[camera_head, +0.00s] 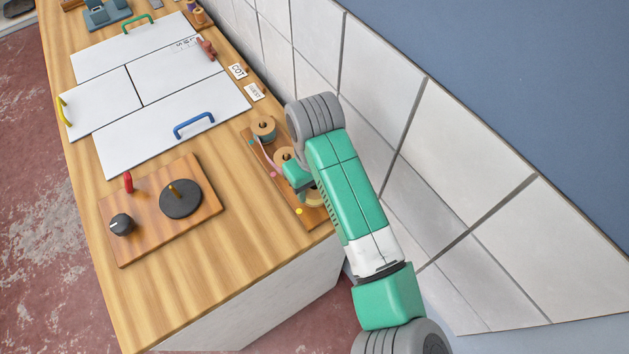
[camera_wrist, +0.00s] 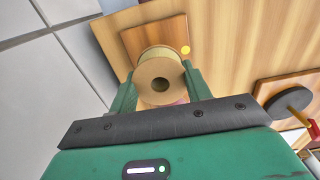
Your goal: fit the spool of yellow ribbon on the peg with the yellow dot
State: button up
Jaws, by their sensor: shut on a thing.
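The spool of yellow ribbon (camera_wrist: 160,57) has tan cardboard ends and a pale yellow winding. My gripper (camera_wrist: 160,82) is shut on it, one green finger on each side, with its round end and centre hole facing the wrist camera. The wooden peg board (camera_wrist: 128,37) lies beyond it, with the yellow dot (camera_wrist: 185,49) visible just beside the spool. In the head view the board's near end shows the yellow dot (camera_head: 299,211), and my arm partly hides the held spool (camera_head: 314,198). The peg by that dot is hidden, and I cannot tell whether the spool is around it.
Two other spools stand on the board, one at the far end (camera_head: 263,124) and one in the middle (camera_head: 284,155). The tiled wall (camera_head: 385,110) rises close behind. A wooden panel with a black disc (camera_head: 180,199) and a red lever (camera_head: 128,182) lies left.

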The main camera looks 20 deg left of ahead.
dwell(0.4)
jog(key=shift+f, duration=1)
jog(key=o, duration=1.6)
notch_tip(320, 180, up, 9)
jog(key=p, duration=0.9)
jog(key=shift+r, duration=0.1)
